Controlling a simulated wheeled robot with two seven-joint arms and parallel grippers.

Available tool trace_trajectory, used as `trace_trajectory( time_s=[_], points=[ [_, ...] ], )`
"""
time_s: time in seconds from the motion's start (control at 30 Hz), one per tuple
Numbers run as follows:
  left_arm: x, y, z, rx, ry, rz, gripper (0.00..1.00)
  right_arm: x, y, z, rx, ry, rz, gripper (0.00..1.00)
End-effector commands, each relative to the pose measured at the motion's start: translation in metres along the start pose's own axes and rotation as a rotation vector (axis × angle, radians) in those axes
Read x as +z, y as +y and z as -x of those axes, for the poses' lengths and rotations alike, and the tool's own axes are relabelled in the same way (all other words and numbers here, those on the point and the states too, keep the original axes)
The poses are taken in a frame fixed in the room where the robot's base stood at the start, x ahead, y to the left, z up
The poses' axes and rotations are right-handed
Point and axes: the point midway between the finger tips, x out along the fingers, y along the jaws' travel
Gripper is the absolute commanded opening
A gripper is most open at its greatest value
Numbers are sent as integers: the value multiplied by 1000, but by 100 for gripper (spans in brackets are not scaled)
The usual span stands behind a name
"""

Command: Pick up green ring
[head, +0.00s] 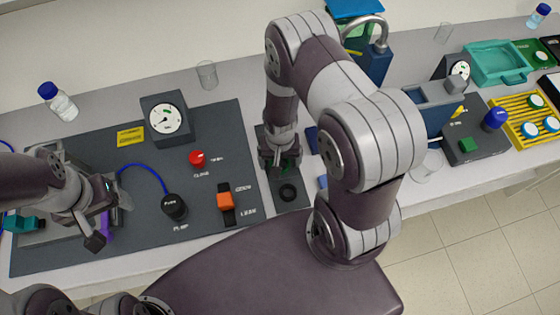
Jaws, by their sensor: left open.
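A small green piece (288,167), apparently the green ring, shows on the narrow dark mat in the middle, mostly hidden by my right gripper. My right gripper (281,168) points down right over it; I cannot tell whether its jaws are open or touch the piece. A black ring (288,193) lies on the same mat, just in front.
A clear cup (207,74) and bottle (58,101) stand behind. A yellow rack (528,118) is at right.

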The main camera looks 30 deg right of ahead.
Motion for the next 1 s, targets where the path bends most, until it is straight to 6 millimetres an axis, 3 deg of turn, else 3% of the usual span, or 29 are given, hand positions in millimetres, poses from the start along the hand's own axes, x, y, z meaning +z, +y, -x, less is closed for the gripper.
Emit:
trace_trajectory(
  time_s=[0.1,0.13,0.3,0.67,0.9,1.0],
  points=[
    [0,0,0,0,0,0,76,0,0,0,0,0,0,92],
    [0,0,0,0,0,0,76,0,0,0,0,0,0,86],
    [0,0,0,0,0,0,76,0,0,0,0,0,0,33],
    [0,0,-2,0,0,0,76,-1,0,5,0,1,0,33],
    [1,0,-11,0,0,0,76,-2,-1,42,-2,6,0,33],
    [2,0,-16,0,0,0,76,1,24,54,-1,3,-7,33]
  ],
)
